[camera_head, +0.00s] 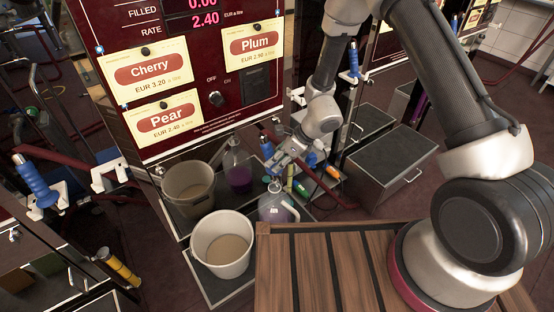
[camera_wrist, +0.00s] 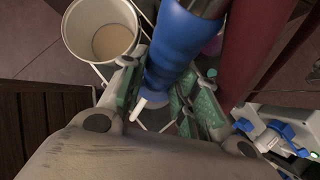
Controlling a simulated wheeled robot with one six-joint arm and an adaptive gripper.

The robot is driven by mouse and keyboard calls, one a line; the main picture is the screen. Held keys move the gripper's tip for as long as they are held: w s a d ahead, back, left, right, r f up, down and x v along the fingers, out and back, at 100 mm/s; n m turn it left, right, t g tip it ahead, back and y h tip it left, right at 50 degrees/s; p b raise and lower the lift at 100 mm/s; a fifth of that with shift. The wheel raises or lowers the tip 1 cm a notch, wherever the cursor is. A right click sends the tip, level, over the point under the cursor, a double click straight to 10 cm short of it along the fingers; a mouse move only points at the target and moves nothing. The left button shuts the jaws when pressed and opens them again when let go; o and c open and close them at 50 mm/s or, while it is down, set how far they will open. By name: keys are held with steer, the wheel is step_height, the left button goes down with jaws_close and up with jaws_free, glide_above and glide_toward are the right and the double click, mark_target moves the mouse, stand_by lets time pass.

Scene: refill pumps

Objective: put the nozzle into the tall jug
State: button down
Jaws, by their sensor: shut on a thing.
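My gripper (camera_wrist: 160,98) is shut on a nozzle with a blue grip (camera_wrist: 178,45). The nozzle's white tip (camera_wrist: 139,108) sticks out between the green finger pads. In the head view my gripper (camera_head: 279,161) is above and between two clear jugs, and the blue grip (camera_head: 267,149) shows beside it. One jug (camera_head: 239,172), with purple liquid, stands behind and to the left. The tip is not clearly visible in the head view.
A white bucket (camera_head: 222,246) and a grey-beige bucket (camera_head: 188,188) stand left of the jugs. A wooden slatted surface (camera_head: 320,262) lies in front. The pump panel (camera_head: 190,112) rises behind. Grey metal boxes (camera_head: 388,165) stand to the right. Another blue nozzle (camera_head: 36,180) hangs at the left.

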steer(key=shift+f, duration=0.1)
steer(key=shift+f, duration=3.65)
steer(key=c, duration=1)
jaws_free()
steer(key=shift+f, duration=0.1)
